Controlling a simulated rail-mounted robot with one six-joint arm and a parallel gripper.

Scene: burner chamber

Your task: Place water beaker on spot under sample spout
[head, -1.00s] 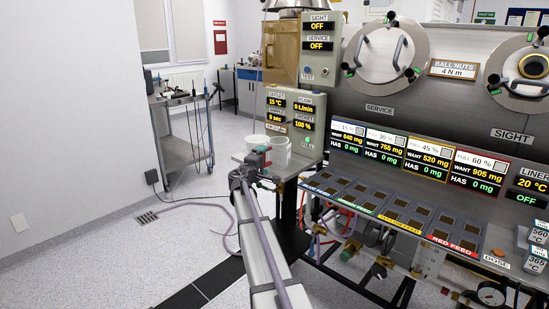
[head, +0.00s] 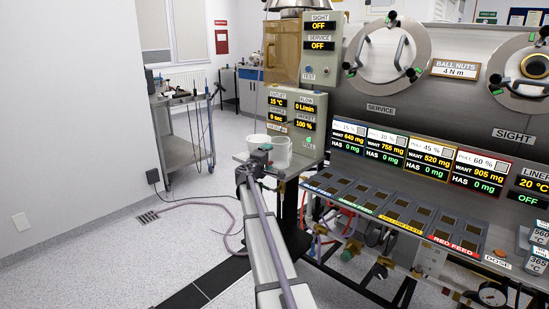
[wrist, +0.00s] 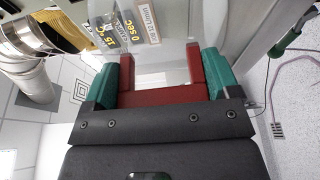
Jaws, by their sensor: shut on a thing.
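The clear beaker (head: 281,150) stands upright at the left end of the bench, below the small outlet panel. My gripper (head: 264,153) is at its near left side in the head view. In the wrist view the red-padded fingers (wrist: 160,75) are shut on the beaker's clear wall (wrist: 145,52), one on each side. Panel lettering shows through it. I cannot tell the water level, or whether the base touches the shelf. The spout and the spot under it cannot be made out.
A white bowl-like vessel (head: 254,144) is just left of the beaker. The outlet panel (head: 293,118) rises close behind. The coloured feed trays (head: 400,212) lie to the right. Open floor (head: 100,250) and a trolley (head: 186,125) are to the left.

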